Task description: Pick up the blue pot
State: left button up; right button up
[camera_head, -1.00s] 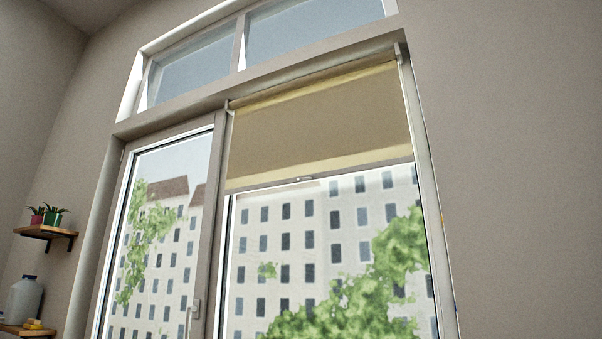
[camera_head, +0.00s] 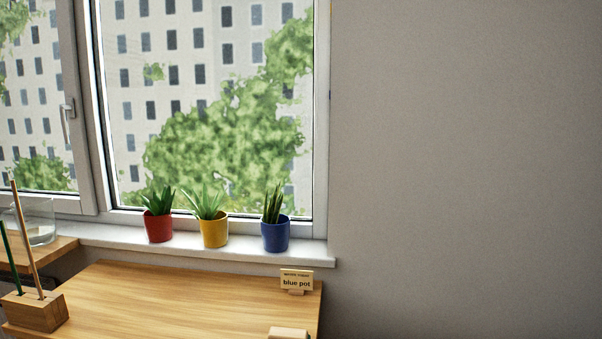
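The blue pot (camera_head: 275,236) holds a dark green spiky plant and stands upright on the white windowsill (camera_head: 120,238), near its right end. A yellow pot (camera_head: 214,232) with a plant stands to its left, and a red pot (camera_head: 158,227) with a plant stands further left. A small sign (camera_head: 297,281) reading "blue pot" stands at the back right corner of the wooden table. Neither of my grippers is in view.
The wooden table (camera_head: 180,298) lies in front of the sill and is mostly bare. A wooden block holder (camera_head: 36,312) with two sticks stands at its left. A light wooden block (camera_head: 288,333) is cut off at the bottom edge. A glass container (camera_head: 38,222) stands at far left.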

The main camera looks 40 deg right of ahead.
aim_at(275, 226)
jog(key=z, duration=0.8)
